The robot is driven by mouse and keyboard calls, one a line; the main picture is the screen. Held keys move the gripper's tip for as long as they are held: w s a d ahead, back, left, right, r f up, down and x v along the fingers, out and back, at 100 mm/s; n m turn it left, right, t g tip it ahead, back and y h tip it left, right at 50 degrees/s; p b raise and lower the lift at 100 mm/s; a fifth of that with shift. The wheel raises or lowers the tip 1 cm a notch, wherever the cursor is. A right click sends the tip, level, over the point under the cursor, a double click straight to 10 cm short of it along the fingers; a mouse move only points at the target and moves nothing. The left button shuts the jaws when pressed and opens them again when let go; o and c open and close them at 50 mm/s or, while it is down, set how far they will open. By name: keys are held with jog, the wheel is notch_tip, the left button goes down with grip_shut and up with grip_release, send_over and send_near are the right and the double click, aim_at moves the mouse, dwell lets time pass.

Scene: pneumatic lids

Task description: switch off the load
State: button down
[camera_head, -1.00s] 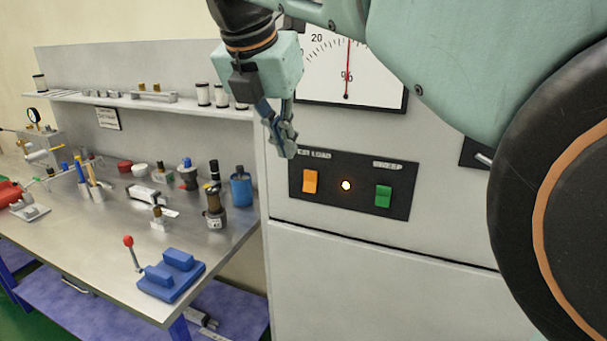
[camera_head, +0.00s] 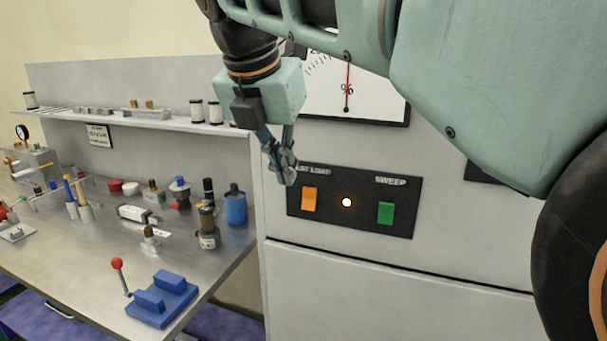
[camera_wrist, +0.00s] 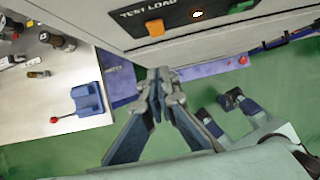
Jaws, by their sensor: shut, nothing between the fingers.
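The black switch panel (camera_head: 330,224) is on the front of the grey cabinet. It carries an orange rocker switch (camera_head: 309,200) under a label reading "TEST LOAD", partly covered by my gripper in the head view. A glowing lamp (camera_head: 347,202) sits in the middle, and a green rocker (camera_head: 386,213) labelled "SWEEP" is on the right. My gripper (camera_head: 289,179) is shut and empty, its tips just up and left of the orange switch in the head view. In the wrist view, the orange switch (camera_wrist: 155,28) lies beyond the fingertips (camera_wrist: 160,76), with a visible gap.
A dial gauge (camera_head: 340,98) with a red needle is above the panel, partly hidden by my arm. A steel workbench (camera_head: 100,262) at left holds cylinders, fittings and a blue block with a red-knobbed lever (camera_head: 160,300). Green floor (camera_wrist: 80,150) shows below my gripper.

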aim_at(306, 206)
jog(key=x, duration=0.3)
jog(key=w+x, duration=0.1)
jog(key=x, duration=0.3)
jog(key=w+r+x, duration=0.1)
jog(key=x, duration=0.2)
jog(key=shift+d+f, duration=0.15)
jog(key=shift+d, duration=0.25)
jog(key=shift+w+d+f, duration=0.15)
jog(key=shift+w, duration=0.3)
jog(key=shift+f+t+b, duration=0.3)
jog(key=shift+f+b, duration=0.05)
jog(key=shift+b, duration=0.5)
jog(key=shift+w+d+b, duration=0.1)
jog(key=shift+b, duration=0.2)
jog(key=shift+r+p, duration=0.25)
jog(key=shift+p, duration=0.05)
jog(key=shift+r, duration=0.1)
